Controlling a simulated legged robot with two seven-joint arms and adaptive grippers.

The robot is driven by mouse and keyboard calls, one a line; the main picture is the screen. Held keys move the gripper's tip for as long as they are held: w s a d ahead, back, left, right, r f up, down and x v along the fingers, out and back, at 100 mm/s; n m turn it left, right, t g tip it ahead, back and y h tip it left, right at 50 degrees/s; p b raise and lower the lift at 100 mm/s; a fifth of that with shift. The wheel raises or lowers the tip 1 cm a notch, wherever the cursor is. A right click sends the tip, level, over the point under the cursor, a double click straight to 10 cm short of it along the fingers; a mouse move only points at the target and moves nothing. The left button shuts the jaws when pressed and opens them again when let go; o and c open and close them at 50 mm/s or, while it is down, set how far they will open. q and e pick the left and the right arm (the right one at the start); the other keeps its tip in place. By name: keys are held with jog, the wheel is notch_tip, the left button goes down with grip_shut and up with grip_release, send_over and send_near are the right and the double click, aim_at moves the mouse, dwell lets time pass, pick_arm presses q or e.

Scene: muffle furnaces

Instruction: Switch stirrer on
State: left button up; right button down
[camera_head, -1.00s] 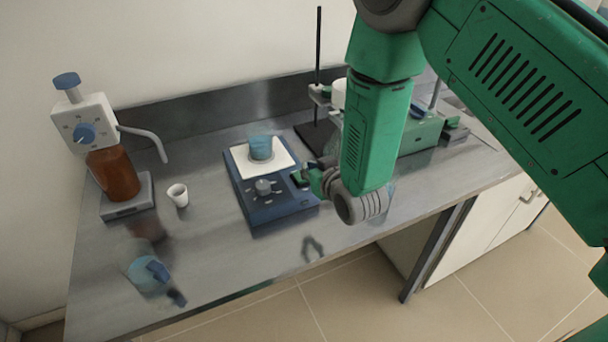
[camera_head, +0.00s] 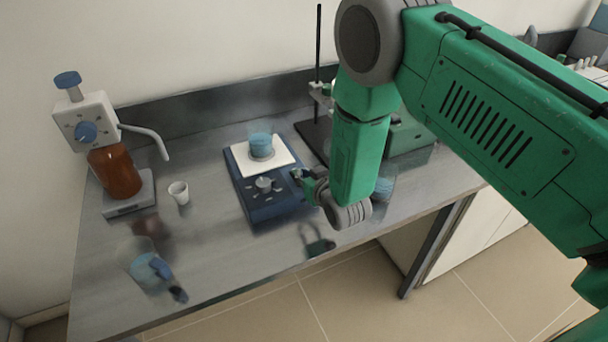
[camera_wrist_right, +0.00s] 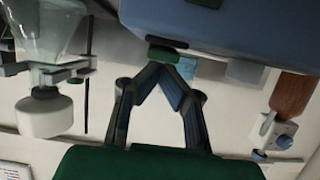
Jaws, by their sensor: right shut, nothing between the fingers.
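The stirrer (camera_head: 262,204) is a blue box with a white top plate and a grey knob (camera_head: 264,183) on its front panel. A beaker of blue liquid (camera_head: 261,146) stands on the plate. My right gripper (camera_head: 299,175) is at the stirrer's right side, its fingers partly hidden by my wrist. In the right wrist view the shut, empty fingers (camera_wrist_right: 160,68) meet at a small green piece (camera_wrist_right: 166,54) by the stirrer's blue side (camera_wrist_right: 235,28), possibly its switch. I cannot tell whether they touch it. My left gripper is not in view.
A bottle with a dispenser (camera_head: 115,170) and a small white cup (camera_head: 179,192) stand on the left. A beaker (camera_head: 148,270) is at front left. A stand (camera_head: 318,60) is behind my right arm. A blue-tinted glass (camera_head: 384,188) is right of my wrist.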

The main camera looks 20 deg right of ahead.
jog(key=shift+s+f+b, duration=0.1)
jog(key=shift+f+b, duration=0.45)
jog(key=shift+s+t, duration=0.1)
jog(key=shift+t, duration=0.2)
pick_arm(q)
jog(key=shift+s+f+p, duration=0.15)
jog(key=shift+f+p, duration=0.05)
jog(key=shift+p, duration=0.45)
pick_arm(e)
jog(key=shift+r, duration=1.05)
